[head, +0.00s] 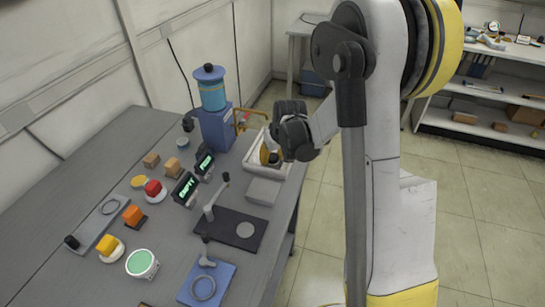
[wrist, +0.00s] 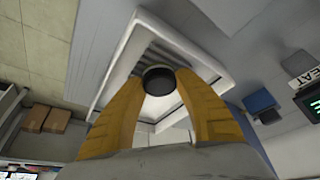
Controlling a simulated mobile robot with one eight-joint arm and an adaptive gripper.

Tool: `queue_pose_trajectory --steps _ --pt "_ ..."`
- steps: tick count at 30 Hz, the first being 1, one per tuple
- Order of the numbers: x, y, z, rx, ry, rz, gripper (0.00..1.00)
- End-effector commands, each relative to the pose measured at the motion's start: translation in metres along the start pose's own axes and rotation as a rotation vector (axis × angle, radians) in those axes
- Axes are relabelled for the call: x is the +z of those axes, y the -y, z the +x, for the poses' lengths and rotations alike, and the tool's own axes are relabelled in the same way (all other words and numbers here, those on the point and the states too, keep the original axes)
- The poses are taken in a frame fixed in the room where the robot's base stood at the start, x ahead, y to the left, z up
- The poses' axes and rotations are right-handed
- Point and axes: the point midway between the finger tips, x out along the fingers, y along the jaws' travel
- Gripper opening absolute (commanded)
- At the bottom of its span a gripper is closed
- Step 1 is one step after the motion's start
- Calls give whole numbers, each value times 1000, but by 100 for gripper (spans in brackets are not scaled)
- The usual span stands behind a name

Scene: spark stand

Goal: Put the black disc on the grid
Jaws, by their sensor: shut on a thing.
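My gripper (head: 268,154) is at the right side of the workbench, with its yellow fingers pointing down over a white tray. In the wrist view the fingers are closed around the black disc (wrist: 159,80), which sits between their tips. The disc also shows as a dark spot by the fingers in the head view (head: 275,158). The white tray (wrist: 205,55) lies beyond the disc, and dark slats like a grid (wrist: 165,58) show inside it. The disc and fingers hide part of it. I cannot tell whether the disc touches the slats.
A blue machine (head: 216,128) with a cylinder on top stands left of the tray. A grey block (head: 263,191) and a dark plate (head: 229,229) lie nearer. Lit displays (head: 186,188), coloured buttons and wooden blocks crowd the left. The bench's right edge is close.

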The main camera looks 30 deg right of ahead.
Motion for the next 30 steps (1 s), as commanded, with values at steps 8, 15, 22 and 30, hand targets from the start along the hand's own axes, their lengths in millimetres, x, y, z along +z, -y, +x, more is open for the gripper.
queue_pose_trajectory --steps 8,15,22,30 --pt "1 0 2 0 0 0 62" --pt "1 0 1 0 0 0 62" --pt "1 0 -28 0 0 1 62" --pt "1 0 -86 0 0 1 62"
